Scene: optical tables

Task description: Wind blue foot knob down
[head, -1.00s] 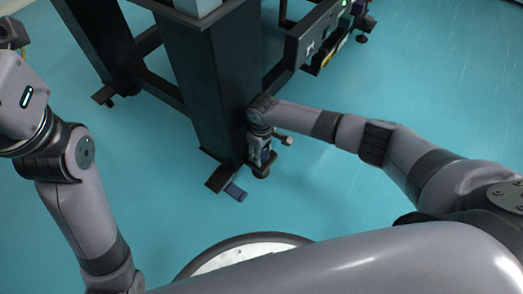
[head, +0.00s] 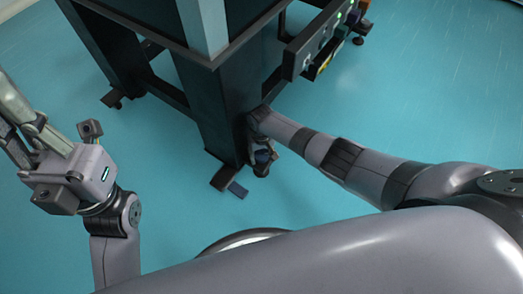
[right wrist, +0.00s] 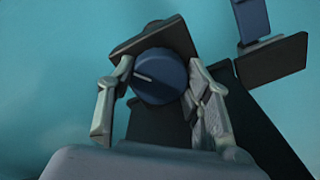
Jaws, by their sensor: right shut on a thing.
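The blue foot knob (right wrist: 158,78) shows in the right wrist view as a round blue knob with a pale line on its face, at a black foot of the table. My right gripper (right wrist: 160,92) is shut on it, one finger on each side. In the head view my right gripper (head: 262,160) is low beside the dark table leg (head: 222,115), and the knob is hard to make out there. My left gripper (head: 15,130) is at the left edge, away from the table, and its fingertips are cut off or unclear.
A blue flap (head: 237,189) lies by the leg's black foot plate, close to my right gripper; it also shows in the right wrist view (right wrist: 251,18). A rack of equipment (head: 325,45) hangs under the table at the upper right. The teal floor on the right is clear.

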